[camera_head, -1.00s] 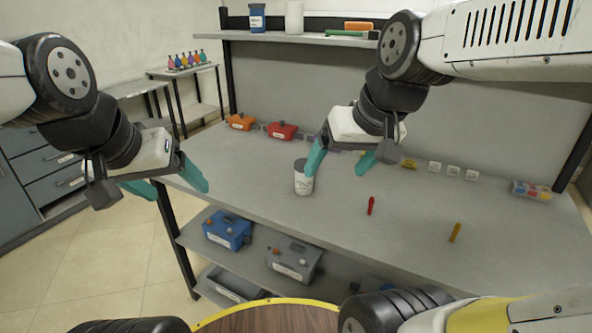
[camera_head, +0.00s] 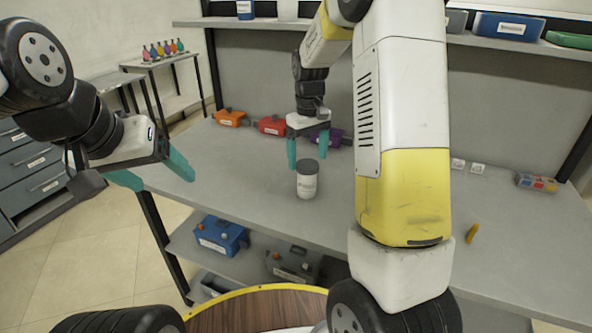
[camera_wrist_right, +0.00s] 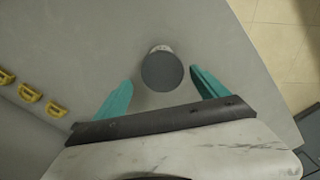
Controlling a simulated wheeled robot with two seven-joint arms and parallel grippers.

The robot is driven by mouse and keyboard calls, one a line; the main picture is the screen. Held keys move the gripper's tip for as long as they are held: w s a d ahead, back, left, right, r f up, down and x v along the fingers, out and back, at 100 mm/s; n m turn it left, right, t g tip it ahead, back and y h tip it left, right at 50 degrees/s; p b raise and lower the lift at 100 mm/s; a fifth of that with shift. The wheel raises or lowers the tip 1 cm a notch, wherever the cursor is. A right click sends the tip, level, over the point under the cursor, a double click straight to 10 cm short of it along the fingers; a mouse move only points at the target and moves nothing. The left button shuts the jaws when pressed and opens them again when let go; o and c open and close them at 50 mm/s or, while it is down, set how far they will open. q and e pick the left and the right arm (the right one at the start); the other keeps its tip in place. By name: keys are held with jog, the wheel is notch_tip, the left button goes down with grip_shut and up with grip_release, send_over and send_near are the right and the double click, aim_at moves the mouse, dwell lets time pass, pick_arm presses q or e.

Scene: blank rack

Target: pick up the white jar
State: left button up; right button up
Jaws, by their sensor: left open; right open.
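The white jar (camera_head: 307,184) with a dark grey lid stands upright on the grey table. In the right wrist view its round lid (camera_wrist_right: 162,71) shows from above, ahead of and roughly between the two teal fingertips. My right gripper (camera_head: 307,152) is open and above and just behind the jar in the head view, its fingers pointing down; the jar is not gripped. My left gripper (camera_head: 160,178) is open and empty, off the table's left edge. The right gripper's spread fingers also show in the right wrist view (camera_wrist_right: 162,82).
Orange (camera_head: 229,118), red (camera_head: 271,125) and purple (camera_head: 325,136) boxes stand along the table's back. A yellow-orange object (camera_head: 472,234) lies at the right. My right arm hides the table's middle. An upper shelf (camera_head: 240,23) overhangs the back. The table left of the jar is clear.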

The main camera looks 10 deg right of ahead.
aim_at(307, 175)
jog(key=f, duration=0.6)
jog(key=shift+s+a+f, duration=0.15)
jog(key=shift+s+f, duration=0.15)
jog(key=shift+s, duration=0.1)
jog(key=c, duration=1.4)
jog(key=shift+r, duration=0.1)
jog(key=shift+c, duration=0.2)
